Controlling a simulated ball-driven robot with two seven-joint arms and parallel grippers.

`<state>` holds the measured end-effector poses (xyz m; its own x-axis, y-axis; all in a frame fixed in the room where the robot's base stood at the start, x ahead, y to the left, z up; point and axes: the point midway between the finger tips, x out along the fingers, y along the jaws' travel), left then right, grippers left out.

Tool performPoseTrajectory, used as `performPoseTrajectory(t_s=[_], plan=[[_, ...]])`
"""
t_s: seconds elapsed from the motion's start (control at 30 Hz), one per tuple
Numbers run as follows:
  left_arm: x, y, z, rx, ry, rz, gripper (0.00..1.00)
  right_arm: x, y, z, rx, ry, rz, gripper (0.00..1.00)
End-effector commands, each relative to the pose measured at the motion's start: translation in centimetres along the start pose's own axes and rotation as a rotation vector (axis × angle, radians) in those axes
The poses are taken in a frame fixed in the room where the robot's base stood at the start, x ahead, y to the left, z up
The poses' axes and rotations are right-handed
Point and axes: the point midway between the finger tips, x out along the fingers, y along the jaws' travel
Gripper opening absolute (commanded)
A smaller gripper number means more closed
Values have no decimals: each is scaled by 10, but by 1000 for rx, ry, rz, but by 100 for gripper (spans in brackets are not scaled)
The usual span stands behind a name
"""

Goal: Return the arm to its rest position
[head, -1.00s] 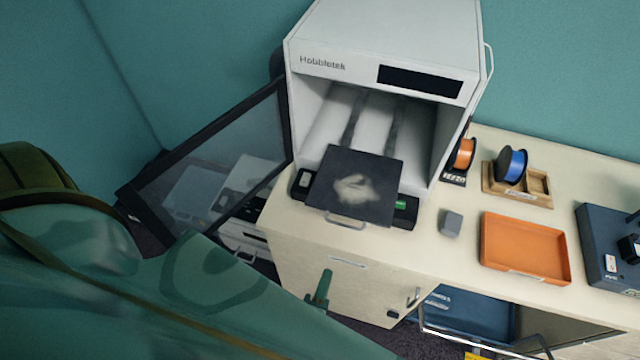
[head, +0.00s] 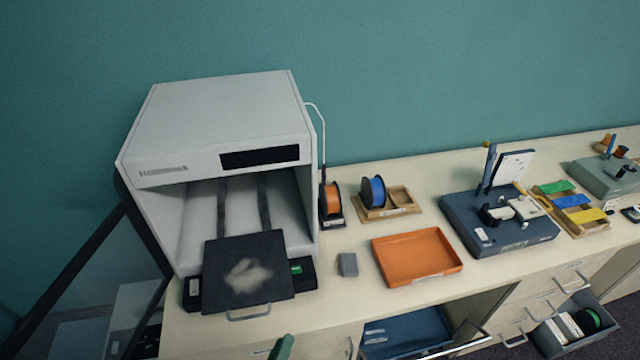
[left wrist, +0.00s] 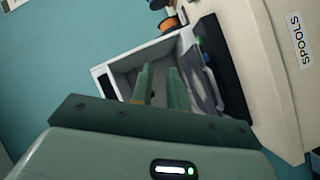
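My left gripper (head: 282,347) shows only as a green tip at the bottom edge of the head view, in front of the worktop. In the left wrist view its two green fingers (left wrist: 161,88) stand apart with nothing between them. They point toward the white printer, with no contact visible. The rest of the left arm is out of the head view. My right gripper is not in view.
The white printer (head: 220,120) has its dark-framed door (head: 70,265) open at left. A black plate (head: 250,285) with a pale patch juts from its front. An orange tray (head: 416,257), grey block (head: 347,265) and spools stand right. A drawer (head: 585,325) is open.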

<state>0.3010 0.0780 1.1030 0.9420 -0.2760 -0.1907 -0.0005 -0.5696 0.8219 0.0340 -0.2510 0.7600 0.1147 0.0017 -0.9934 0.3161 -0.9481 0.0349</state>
Motion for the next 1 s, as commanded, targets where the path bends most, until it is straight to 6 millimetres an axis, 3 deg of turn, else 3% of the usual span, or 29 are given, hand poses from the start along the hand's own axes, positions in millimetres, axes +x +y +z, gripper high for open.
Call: performPoseTrajectory(t_s=[0.1,0.3,0.5,0.73,0.8,1.0], plan=[[1,8,-15,421,-191,-19,16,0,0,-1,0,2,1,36],[-24,-22,-68,1021,-439,-225,16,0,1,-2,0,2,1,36],[-61,-46,-132,1362,-597,-481,16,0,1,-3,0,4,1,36],[-117,-56,-207,1598,-748,-804,16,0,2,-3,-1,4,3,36],[-102,-87,-178,1574,-780,-766,16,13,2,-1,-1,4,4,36],[-76,-154,-119,1517,-847,-699,16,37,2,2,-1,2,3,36]])
